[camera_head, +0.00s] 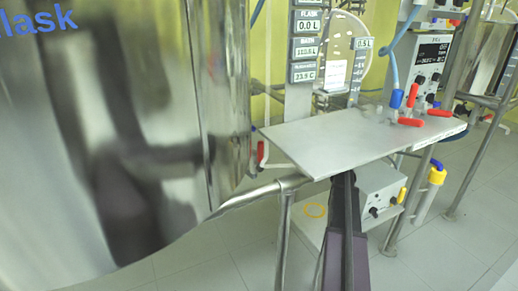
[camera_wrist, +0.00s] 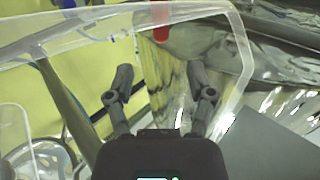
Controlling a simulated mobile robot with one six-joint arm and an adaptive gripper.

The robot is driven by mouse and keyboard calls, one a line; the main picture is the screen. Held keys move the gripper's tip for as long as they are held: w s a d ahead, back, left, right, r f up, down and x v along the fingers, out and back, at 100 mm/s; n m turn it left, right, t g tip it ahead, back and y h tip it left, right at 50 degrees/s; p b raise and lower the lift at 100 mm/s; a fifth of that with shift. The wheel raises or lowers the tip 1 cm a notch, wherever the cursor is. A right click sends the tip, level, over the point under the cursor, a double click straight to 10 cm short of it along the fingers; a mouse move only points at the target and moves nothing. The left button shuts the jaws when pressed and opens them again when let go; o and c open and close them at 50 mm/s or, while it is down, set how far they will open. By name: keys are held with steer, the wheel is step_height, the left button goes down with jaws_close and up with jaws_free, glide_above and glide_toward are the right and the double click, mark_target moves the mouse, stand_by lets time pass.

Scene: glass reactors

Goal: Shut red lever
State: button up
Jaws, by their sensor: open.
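In the wrist view, a red lever (camera_wrist: 160,20) shows at the top centre, cut off by the frame edge. My gripper (camera_wrist: 160,84) is open, its two dark fingers apart and nothing held between them. The lever lies beyond the fingertips, in line with the gap and not touching them. In the head view, a red lever (camera_head: 261,152) hangs beside the steel vessel. More red handles (camera_head: 411,96) are on the right, by the plate. I cannot tell which of these the wrist view shows. My gripper is not visible in the head view.
A large steel vessel (camera_head: 150,120) fills the left of the head view. A flat grey plate (camera_head: 350,140) lies across the middle, above a white control box (camera_head: 375,195). In the wrist view, a clear transparent part (camera_wrist: 240,50) curves around the fingers.

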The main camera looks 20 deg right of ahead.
mark_target(261, 148)
steer(key=shift+x, duration=6.05)
jaws_close()
